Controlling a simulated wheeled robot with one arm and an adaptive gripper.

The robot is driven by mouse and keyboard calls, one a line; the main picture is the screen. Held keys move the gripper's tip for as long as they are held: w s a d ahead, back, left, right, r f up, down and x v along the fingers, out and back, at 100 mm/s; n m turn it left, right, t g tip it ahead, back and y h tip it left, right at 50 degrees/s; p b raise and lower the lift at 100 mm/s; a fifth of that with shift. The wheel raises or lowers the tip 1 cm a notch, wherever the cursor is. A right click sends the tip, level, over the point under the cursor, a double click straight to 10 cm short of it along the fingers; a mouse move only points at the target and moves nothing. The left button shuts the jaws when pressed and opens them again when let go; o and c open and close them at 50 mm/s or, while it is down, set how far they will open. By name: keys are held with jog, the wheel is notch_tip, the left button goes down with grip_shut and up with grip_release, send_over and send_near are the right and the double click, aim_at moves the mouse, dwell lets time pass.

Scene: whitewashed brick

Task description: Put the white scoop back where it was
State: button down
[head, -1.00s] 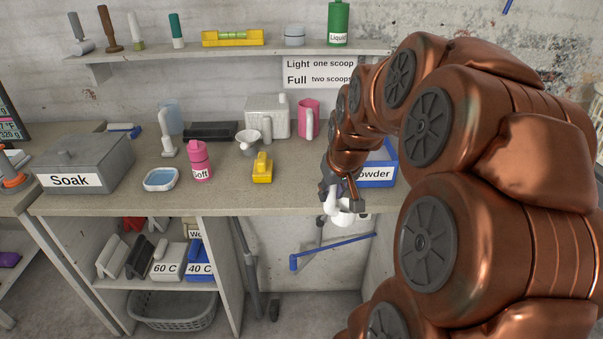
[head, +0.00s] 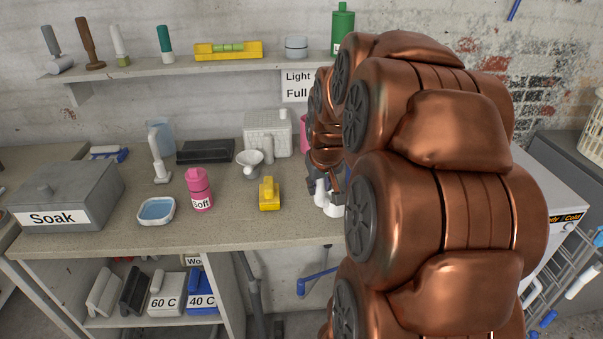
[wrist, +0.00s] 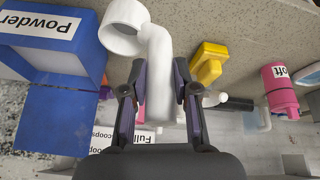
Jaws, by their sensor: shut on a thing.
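The white scoop shows in the wrist view with its round cup (wrist: 122,32) at the top and its handle (wrist: 157,75) running down between my fingers. My gripper (wrist: 158,83) is shut on that handle. In the head view the scoop (head: 326,203) is a small white shape at my gripper (head: 330,183), near the table's front edge, largely covered by my arm. A blue box labelled Powder (wrist: 75,42) stands left of the scoop in the wrist view. My arm hides that box in the head view.
On the table (head: 230,226) stand a yellow object (head: 269,196), a pink Soft bottle (head: 200,190), a white funnel-like cup (head: 250,163), a blue-white dish (head: 156,211) and a grey Soak box (head: 65,195). A shelf (head: 200,75) runs above. Bare tabletop lies between the yellow object and my gripper.

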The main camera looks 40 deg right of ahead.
jog(key=w+d+f+p, duration=0.1)
jog(key=w+f+p, duration=0.1)
jog(key=w, duration=0.3)
jog(key=w+d+f+p, duration=0.2)
jog(key=w+p, duration=0.1)
jog(key=w, duration=0.2)
jog(key=shift+w+d+f, duration=0.25)
jog(key=shift+w, duration=0.05)
dwell(0.4)
jog(key=shift+f, duration=0.2)
jog(key=c, duration=0.9)
grip_release()
jog(key=b+v, duration=0.3)
jog(key=v, duration=0.9)
jog(key=shift+a+r, duration=0.1)
jog(key=shift+r, duration=0.05)
